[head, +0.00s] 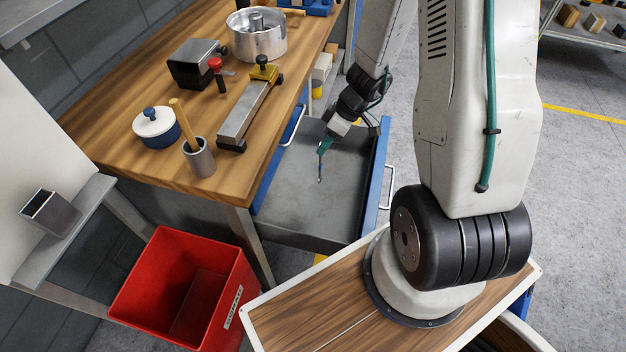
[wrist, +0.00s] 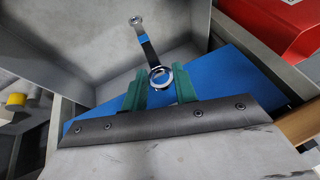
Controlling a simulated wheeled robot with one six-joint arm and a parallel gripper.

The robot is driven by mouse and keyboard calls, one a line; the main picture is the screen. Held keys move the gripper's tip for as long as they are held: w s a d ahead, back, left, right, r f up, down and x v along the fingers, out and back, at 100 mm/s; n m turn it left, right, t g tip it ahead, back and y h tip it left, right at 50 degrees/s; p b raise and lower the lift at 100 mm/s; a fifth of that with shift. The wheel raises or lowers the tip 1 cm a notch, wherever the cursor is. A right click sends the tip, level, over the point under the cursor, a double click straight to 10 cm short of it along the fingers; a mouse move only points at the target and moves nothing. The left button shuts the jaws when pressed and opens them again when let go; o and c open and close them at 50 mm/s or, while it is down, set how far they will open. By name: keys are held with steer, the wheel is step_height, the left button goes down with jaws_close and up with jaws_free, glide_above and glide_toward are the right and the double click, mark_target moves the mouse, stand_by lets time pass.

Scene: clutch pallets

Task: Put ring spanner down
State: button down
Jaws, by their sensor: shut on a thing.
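My gripper (head: 324,147) is over the open grey drawer (head: 290,212) under the workbench, pointing down into it. In the wrist view, the green fingers of my gripper (wrist: 160,88) are shut on the ring spanner (wrist: 149,50). The spanner has a dark shaft with a blue band, a shiny ring end between the fingers and a smaller ring at the far end. In the head view the spanner (head: 320,172) is a small thin shape hanging below the fingers. I cannot tell whether its lower end touches the drawer floor. The drawer looks otherwise empty.
The wooden workbench (head: 110,128) stands left of the drawer, with a lidded white pot (head: 157,128), a grey cup (head: 199,158) and a metal bowl (head: 262,42) on it. A red bin (head: 150,290) stands at the front left. The drawer's blue side (head: 376,175) borders my arm.

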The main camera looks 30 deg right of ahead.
steer(key=s+f, duration=0.4)
steer(key=f, duration=0.2)
steer(key=w+d+f, duration=0.2)
steer(key=w, duration=0.5)
steer(key=w+d+f, duration=0.3)
steer(key=w, duration=0.4)
steer(key=shift+w+f+n, duration=0.15)
steer(key=shift+f+n, duration=0.15)
steer(key=shift+n, duration=0.1)
steer(key=shift+f, duration=0.1)
steer(key=shift+f, duration=0.1)
steer(key=c, duration=1.1)
jaws_free()
steer(key=shift+c, duration=0.2)
steer(key=shift+o, duration=0.2)
